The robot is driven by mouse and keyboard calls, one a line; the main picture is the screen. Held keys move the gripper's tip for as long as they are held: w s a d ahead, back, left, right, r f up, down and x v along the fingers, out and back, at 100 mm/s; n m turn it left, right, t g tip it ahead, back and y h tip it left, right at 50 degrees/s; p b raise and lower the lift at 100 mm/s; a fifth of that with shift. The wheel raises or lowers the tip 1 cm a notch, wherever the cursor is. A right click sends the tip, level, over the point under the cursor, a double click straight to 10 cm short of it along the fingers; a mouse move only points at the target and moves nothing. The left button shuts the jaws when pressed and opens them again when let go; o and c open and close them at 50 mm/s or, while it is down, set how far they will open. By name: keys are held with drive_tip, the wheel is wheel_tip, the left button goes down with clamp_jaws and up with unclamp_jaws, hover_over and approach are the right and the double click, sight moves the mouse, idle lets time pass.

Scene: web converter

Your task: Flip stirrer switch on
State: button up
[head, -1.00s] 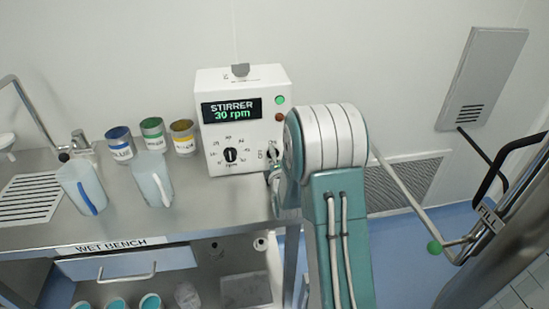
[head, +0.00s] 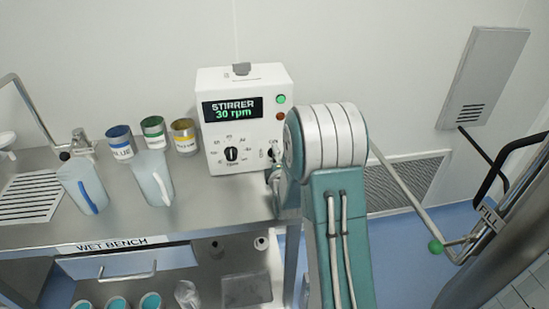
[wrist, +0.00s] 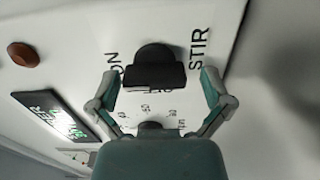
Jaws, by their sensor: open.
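The stirrer (head: 218,85) is a white box on the bench, and its display (head: 232,108) reads "STIRRER 30 rpm". In the wrist view the black stirrer switch (wrist: 155,68) sticks out of the white panel, between the letters "ON" and "STIR". My gripper (wrist: 157,90) is open, with one finger on each side of the switch. I cannot tell whether either finger touches it. In the head view my arm hides most of the switch and the gripper. A black dial (head: 232,154) sits on the panel below the display.
A green lamp (head: 281,99) and a red-brown lamp (head: 280,116) are on the panel's right. Several colour-banded cups and two jugs stand on the wet bench (head: 110,215) to the left.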

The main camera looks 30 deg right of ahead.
drive_tip(key=shift+r, duration=0.1)
drive_tip(key=v, duration=1.2)
drive_tip(key=shift+w+a+r, duration=0.15)
drive_tip(key=shift+r, duration=0.05)
drive_tip(key=s+a+r+m+g+y, duration=0.3)
drive_tip(key=s+a+r+m+g, duration=0.25)
drive_tip(key=a+r+m, duration=0.25)
drive_tip(key=s+a+r+m+g+y, duration=0.1)
drive_tip(key=s+a+r+m+g, duration=0.1)
drive_tip(key=s, duration=0.6)
drive_tip(key=s+a+r+m+g+y, duration=0.1)
drive_tip(key=s+a+r+m+g, duration=0.2)
drive_tip(key=s, duration=0.6)
drive_tip(key=shift+s+a+m+g, duration=0.3)
drive_tip(key=shift+m+g, duration=0.35)
drive_tip(key=shift+m, duration=0.15)
